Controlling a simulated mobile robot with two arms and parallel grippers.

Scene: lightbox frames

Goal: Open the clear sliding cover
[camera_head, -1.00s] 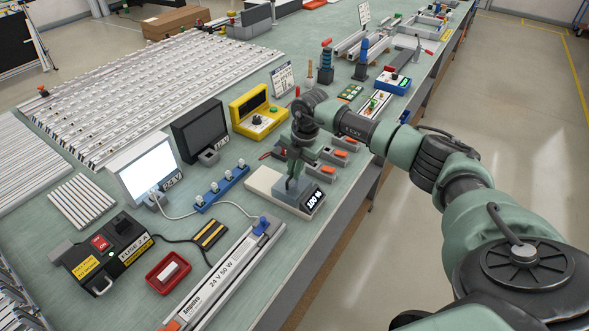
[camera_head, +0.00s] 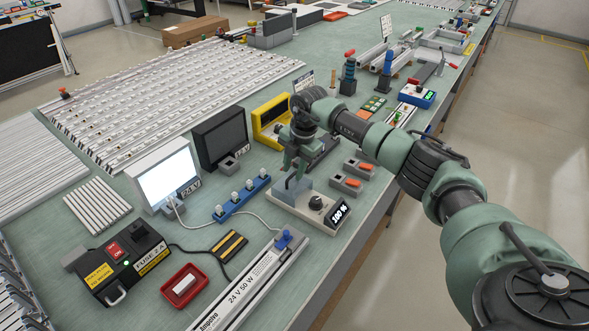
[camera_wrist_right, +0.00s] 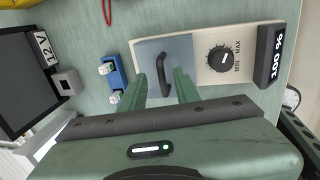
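The dimmer box (camera_head: 281,206) is cream and sits near the table's front edge, with a lit "100 %" display (camera_head: 340,215). Its clear bluish cover (camera_head: 291,190) is at the left part of the box; it also shows in the right wrist view (camera_wrist_right: 180,50) with a black handle (camera_wrist_right: 162,77). The black MIN–MAX knob (camera_wrist_right: 220,60) is uncovered, between cover and display. My right gripper (camera_wrist_right: 161,76) is over the cover, its fingers apart on either side of the handle; contact cannot be made out. My left gripper is not in view.
A blue terminal strip (camera_head: 243,199) and a white lit panel (camera_head: 165,180) stand left of the box. A "24 V 50 W" bar (camera_head: 248,284) lies in front. A yellow device (camera_head: 268,118) and grey blocks with orange levers (camera_head: 360,168) are behind.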

